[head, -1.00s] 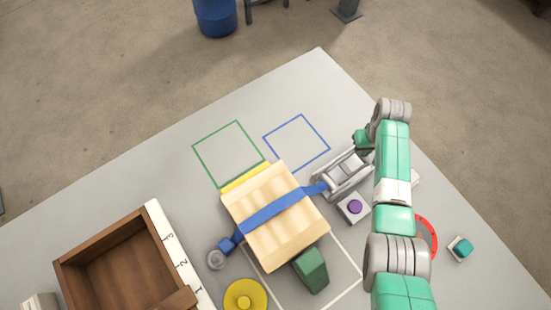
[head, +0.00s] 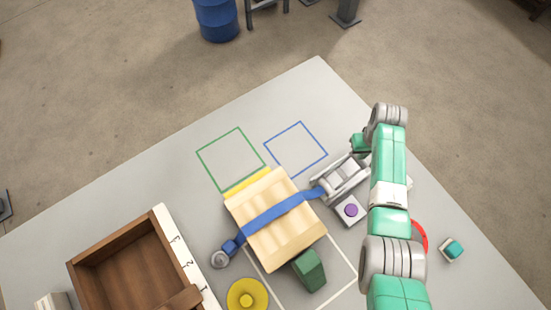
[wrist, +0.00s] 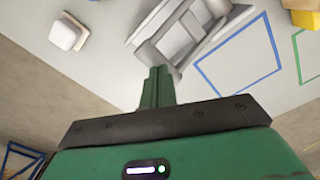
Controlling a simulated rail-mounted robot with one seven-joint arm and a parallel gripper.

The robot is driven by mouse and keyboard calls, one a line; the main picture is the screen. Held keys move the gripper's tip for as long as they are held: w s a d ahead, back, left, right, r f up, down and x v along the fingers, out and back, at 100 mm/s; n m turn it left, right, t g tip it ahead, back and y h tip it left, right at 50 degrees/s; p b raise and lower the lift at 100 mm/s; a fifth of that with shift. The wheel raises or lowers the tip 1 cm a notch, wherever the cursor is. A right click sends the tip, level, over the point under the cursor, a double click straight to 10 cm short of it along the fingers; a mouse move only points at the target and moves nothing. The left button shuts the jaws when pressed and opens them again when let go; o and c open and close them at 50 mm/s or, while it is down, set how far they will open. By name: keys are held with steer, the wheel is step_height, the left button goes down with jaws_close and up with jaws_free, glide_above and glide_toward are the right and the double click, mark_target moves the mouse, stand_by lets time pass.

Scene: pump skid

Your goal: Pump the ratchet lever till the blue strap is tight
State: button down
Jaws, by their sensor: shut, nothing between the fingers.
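The blue strap (head: 275,214) runs across a pale wooden block (head: 285,235) and looks flat on its top. Its right end enters the grey ratchet (head: 341,180); its left end goes to a round grey anchor (head: 220,258). The ratchet with its lever frame also fills the top of the wrist view (wrist: 185,32). My gripper (wrist: 158,90) is shut and empty, its fingertips close to the ratchet's near end. I cannot tell whether they touch the lever. In the head view my gripper's green body (head: 359,142) is at the ratchet's upper right end, its fingertips not clear.
A grey box with a purple button (head: 350,210) sits just below the ratchet. A green block (head: 310,270) and a yellow disc (head: 246,295) lie near the wooden block. A brown crate (head: 125,255) stands at left. The outlined green and blue squares are empty.

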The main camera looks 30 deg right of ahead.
steer(key=shift+d+f+b, duration=0.2)
steer(key=shift+f+b, duration=0.8)
steer(key=shift+f, duration=0.2)
steer(key=shift+d+f+b, duration=0.15)
steer(key=shift+f+b, duration=0.8)
steer(key=shift+f, duration=0.2)
steer(key=r+p, duration=0.4)
steer(key=a+r+p, duration=0.1)
steer(key=r+p, duration=0.1)
steer(key=p, duration=0.1)
steer(key=shift+f, duration=0.2)
steer(key=shift+f+b, duration=0.1)
steer(key=shift+b, duration=0.25)
steer(key=f+b, duration=0.5)
steer(key=shift+d+f, duration=0.1)
steer(key=shift+d, duration=0.25)
steer(key=shift+s+a+p, duration=0.25)
steer(key=shift+a+p, duration=0.05)
step_height(320, 180, up, 6)
steer(key=p, duration=0.5)
steer(key=shift+w+a+f+p, duration=0.1)
steer(key=shift+w+f+p, duration=0.1)
steer(key=shift+p, duration=0.2)
steer(key=shift+f, duration=0.15)
